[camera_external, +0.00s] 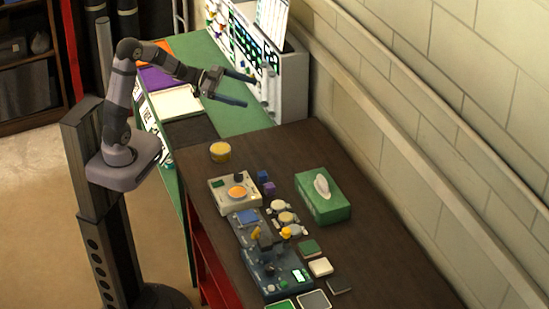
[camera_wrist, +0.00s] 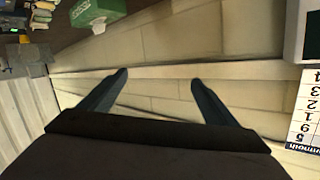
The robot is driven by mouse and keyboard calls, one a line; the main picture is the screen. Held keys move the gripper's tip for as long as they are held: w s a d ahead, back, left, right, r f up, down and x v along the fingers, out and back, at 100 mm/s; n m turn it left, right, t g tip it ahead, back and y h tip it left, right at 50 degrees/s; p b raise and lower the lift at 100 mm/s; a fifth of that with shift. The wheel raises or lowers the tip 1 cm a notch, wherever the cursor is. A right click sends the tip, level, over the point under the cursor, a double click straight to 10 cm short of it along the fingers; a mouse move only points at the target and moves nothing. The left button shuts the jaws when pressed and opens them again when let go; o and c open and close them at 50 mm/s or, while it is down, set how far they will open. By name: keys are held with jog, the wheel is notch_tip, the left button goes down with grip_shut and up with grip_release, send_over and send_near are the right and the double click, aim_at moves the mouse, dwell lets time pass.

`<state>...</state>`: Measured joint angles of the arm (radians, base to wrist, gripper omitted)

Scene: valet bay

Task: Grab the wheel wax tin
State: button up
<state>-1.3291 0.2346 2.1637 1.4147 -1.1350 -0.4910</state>
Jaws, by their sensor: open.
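My gripper (camera_external: 245,88) is open and empty. It is raised over the green bench, above and behind the tin and well apart from it. In the wrist view my gripper's two fingers (camera_wrist: 159,78) are spread with nothing between them, facing the wall. I cannot make out the tin in the wrist view.
A control box with an orange dome (camera_external: 235,193) stands close to the tin. A green tissue box (camera_external: 322,202) stands near the wall (camera_external: 440,110) and also shows in the wrist view (camera_wrist: 97,12). A white panel unit (camera_external: 285,85) stands behind my gripper. The table's right part is clear.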

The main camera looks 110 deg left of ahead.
jog(key=s+d+f+m+t+h+b, duration=0.1)
jog(key=s+d+h+b, duration=0.15)
jog(key=s, duration=0.45)
jog(key=s+d+f+t+h+b, duration=0.1)
jog(key=s+d+h, duration=0.25)
jog(key=s, duration=0.45)
send_near(229, 152)
jog(key=shift+w+d+p, duration=0.3)
jog(key=shift+w+p, duration=0.2)
jog(key=shift+p, duration=0.35)
jog(key=shift+w+d+r+p, duration=0.1)
jog(key=shift+w+r+p, duration=0.1)
jog(key=shift+w+p, duration=0.25)
jog(key=shift+w+d+f+p, duration=0.15)
jog(key=shift+w+p, duration=0.35)
jog(key=shift+w, duration=0.55)
jog(key=shift+w+d+f+p, duration=0.15)
jog(key=shift+w+p, duration=0.35)
jog(key=shift+w, duration=0.55)
jog(key=shift+r, duration=0.1)
jog(key=shift+c, duration=0.6)
jog(key=c, duration=1.2)
